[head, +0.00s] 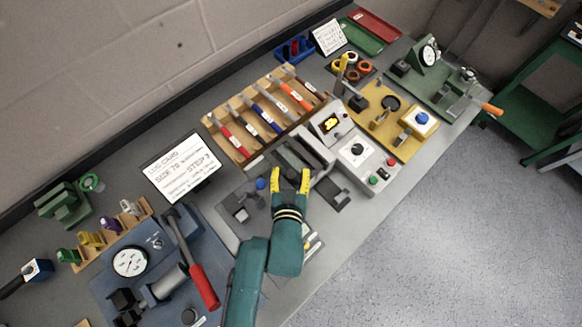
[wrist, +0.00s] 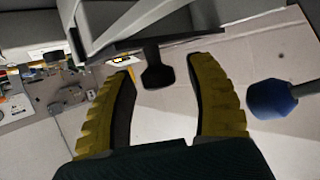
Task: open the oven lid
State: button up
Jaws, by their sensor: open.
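The oven (head: 313,146) is a light grey unit with a dark top, standing mid-bench beside a control box. I cannot clearly tell its lid from its body, but it looks closed. My gripper (head: 291,176) is open at the oven's front side, with its yellow fingers pointing at it. In the wrist view, a dark knob-like handle (wrist: 157,72) sticks out below the grey oven edge (wrist: 140,22). It appears between the open fingertips (wrist: 160,82); I cannot tell whether they touch it. The fingers hold nothing.
A blue knob (wrist: 272,98) stands close to the right finger in the wrist view; it also shows in the head view (head: 261,184). The control box (head: 356,152) is right of the oven. A wooden rack (head: 240,132) stands behind. A blue press station with a red handle (head: 204,287) lies left.

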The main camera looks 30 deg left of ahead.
jog(key=v, duration=1.2)
